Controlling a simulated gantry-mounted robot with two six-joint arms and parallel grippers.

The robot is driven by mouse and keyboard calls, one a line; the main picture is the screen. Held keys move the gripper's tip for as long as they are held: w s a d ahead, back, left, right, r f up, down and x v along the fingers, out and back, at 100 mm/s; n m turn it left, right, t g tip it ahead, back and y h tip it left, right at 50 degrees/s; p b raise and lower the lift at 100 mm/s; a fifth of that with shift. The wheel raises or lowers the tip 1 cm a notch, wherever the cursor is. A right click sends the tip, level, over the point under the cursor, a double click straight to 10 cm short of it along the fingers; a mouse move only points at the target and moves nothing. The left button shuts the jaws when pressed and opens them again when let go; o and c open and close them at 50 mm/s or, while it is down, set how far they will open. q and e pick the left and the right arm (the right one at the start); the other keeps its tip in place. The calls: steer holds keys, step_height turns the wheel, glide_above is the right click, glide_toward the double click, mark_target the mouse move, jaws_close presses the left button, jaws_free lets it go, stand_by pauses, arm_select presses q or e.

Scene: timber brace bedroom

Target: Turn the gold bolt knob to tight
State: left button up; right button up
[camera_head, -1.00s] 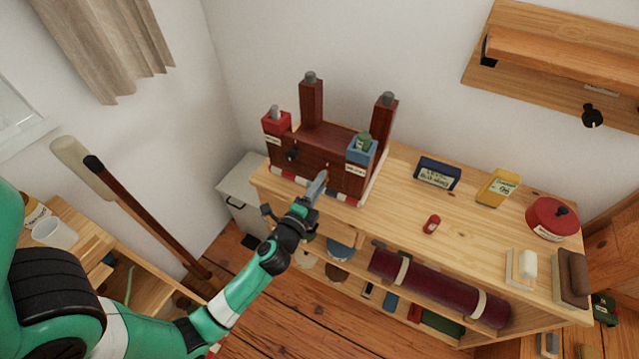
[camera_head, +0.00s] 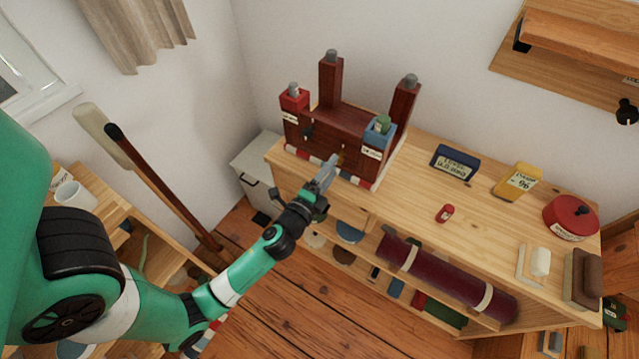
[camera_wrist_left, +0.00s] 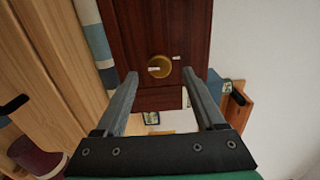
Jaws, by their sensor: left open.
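The gold bolt knob (camera_wrist_left: 158,67) is a round brass disc on the dark red-brown wooden front of the timber brace model (camera_head: 342,128). In the left wrist view it shows beyond and between my fingertips, with a small white mark on it and another beside it. My left gripper (camera_head: 332,168) is open in front of the model's front face; it also shows in the left wrist view (camera_wrist_left: 172,76). Its fingers appear apart from the knob. In the head view the gripper mostly hides the knob. My right gripper is not in view.
The model stands on a wooden shelf unit (camera_head: 410,187). A black knob (camera_head: 307,133) sits on its front left, with a red box (camera_head: 294,100) and a blue box (camera_head: 379,133) at its corners. A small red item (camera_head: 445,213) and a red pot (camera_head: 571,218) are further right.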

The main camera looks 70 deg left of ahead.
arm_select(q)
steer(key=b+v, duration=0.2)
steer(key=v, duration=0.7)
steer(key=shift+s, duration=0.15)
steer(key=shift+d, duration=0.15)
